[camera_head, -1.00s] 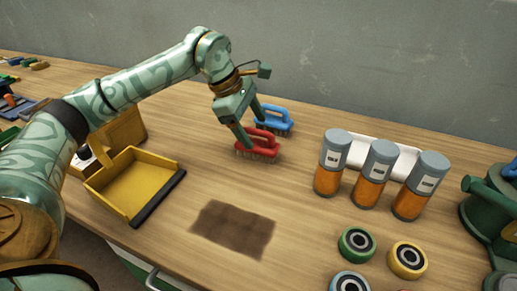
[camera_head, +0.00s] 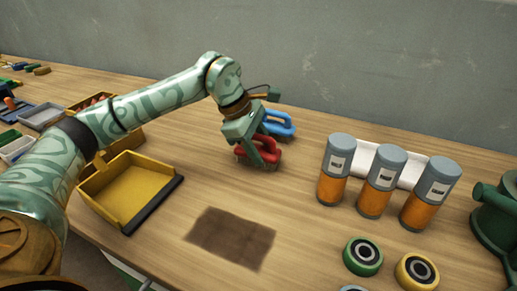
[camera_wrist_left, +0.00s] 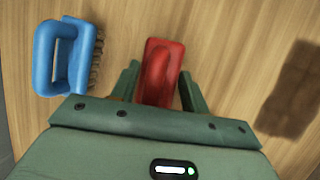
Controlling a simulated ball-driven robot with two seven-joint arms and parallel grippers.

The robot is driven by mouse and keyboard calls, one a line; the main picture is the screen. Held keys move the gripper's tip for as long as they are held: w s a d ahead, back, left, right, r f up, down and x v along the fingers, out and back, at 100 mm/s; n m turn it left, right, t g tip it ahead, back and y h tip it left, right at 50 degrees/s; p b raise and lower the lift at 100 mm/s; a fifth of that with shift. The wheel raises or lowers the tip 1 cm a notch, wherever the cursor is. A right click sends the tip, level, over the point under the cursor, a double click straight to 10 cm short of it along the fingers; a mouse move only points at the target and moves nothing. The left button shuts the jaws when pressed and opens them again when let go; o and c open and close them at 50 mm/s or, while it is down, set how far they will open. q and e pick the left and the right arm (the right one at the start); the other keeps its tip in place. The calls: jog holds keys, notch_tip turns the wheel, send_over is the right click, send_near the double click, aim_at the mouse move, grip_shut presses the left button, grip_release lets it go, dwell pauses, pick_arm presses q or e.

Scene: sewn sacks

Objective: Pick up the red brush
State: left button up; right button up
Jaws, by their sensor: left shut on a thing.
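The red brush (camera_head: 243,152) stands on the table with its handle up, partly hidden by my left gripper (camera_head: 266,158). In the left wrist view the red brush (camera_wrist_left: 160,68) lies between the two fingers of the left gripper (camera_wrist_left: 160,84). The left gripper is shut on its handle. I cannot tell any gap under the brush. My right gripper is not in view.
A blue brush (camera_head: 278,125) is close behind the red one; it also shows in the left wrist view (camera_wrist_left: 62,62). A yellow dustpan (camera_head: 128,190) is at left, a dark brown patch (camera_head: 232,238) in front. Orange canisters (camera_head: 378,185) and tape-like rolls (camera_head: 362,255) stand at right.

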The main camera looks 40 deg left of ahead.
aim_at(265, 138)
pick_arm(q)
jog(key=r+p, duration=0.1)
jog(key=r, duration=0.2)
jog(key=r+p, duration=0.1)
jog(key=shift+s+d+r+p, duration=0.2)
jog(key=shift+d+r+p, duration=0.05)
jog(key=shift+r+p, duration=0.05)
jog(key=s+d+r+p, duration=0.4)
jog(key=s+d+r, duration=0.4)
jog(key=s+d, duration=0.1)
jog(key=shift+s+r+p, duration=0.2)
jog(key=shift+s+p, duration=0.1)
jog(key=shift+s, duration=0.05)
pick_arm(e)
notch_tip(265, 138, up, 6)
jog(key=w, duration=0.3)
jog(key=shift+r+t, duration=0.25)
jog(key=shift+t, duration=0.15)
